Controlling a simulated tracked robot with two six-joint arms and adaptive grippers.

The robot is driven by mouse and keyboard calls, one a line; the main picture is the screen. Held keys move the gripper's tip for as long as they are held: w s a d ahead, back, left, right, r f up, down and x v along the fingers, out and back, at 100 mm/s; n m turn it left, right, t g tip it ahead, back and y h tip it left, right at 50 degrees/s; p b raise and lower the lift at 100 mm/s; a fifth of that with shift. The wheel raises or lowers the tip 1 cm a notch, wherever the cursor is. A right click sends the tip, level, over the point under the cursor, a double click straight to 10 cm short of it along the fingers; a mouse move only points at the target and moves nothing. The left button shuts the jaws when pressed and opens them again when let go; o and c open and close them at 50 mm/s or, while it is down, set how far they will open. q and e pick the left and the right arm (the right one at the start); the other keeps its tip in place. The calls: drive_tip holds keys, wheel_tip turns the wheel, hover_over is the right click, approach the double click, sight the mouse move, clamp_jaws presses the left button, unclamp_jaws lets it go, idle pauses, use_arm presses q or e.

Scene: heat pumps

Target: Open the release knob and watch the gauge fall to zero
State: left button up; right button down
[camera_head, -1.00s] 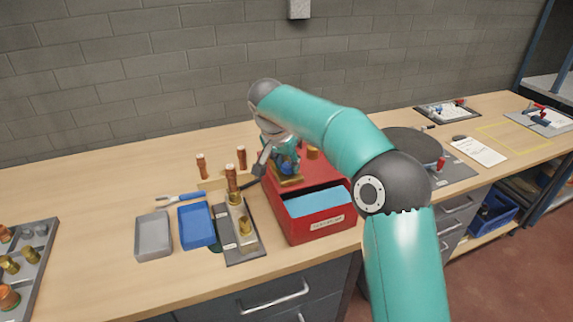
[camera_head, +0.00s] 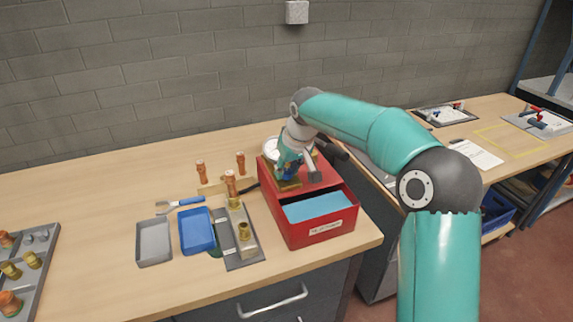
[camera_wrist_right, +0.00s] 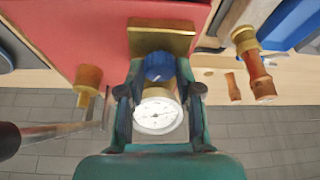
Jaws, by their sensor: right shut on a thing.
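The blue release knob (camera_wrist_right: 158,66) sits between the fingers of my right gripper (camera_wrist_right: 160,78) in the right wrist view. The gripper is shut on the knob. A brass block (camera_wrist_right: 160,40) lies just beyond it on the red box. The round white gauge (camera_wrist_right: 157,112) is between the fingers, on the near side of the knob; its needle is too small to read exactly. In the head view my right gripper (camera_head: 289,164) is over the red box (camera_head: 318,238), and the gauge (camera_head: 271,148) shows at its left. My left gripper is not in view.
A blue tray (camera_head: 197,244) and a grey tray (camera_head: 154,258) lie left of the box. A grey plate with brass fittings (camera_head: 243,262) stands beside the box. Copper-coloured fittings (camera_head: 241,162) stand behind.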

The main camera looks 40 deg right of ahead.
drive_tip(key=shift+d+r+n+y+p, duration=0.1)
drive_tip(key=shift+n+y+p, duration=0.4)
drive_tip(key=shift+n, duration=0.6)
drive_tip(key=shift+d+n+y+p, duration=0.1)
drive_tip(key=shift+n+y+p, duration=0.2)
drive_tip(key=shift+n+p, duration=0.6)
drive_tip(key=c, duration=1.1)
unclamp_jaws()
drive_tip(key=shift+o, duration=0.2)
drive_tip(key=v, duration=1.1)
drive_tip(key=shift+r, duration=0.4)
drive_tip(key=shift+s, duration=0.1)
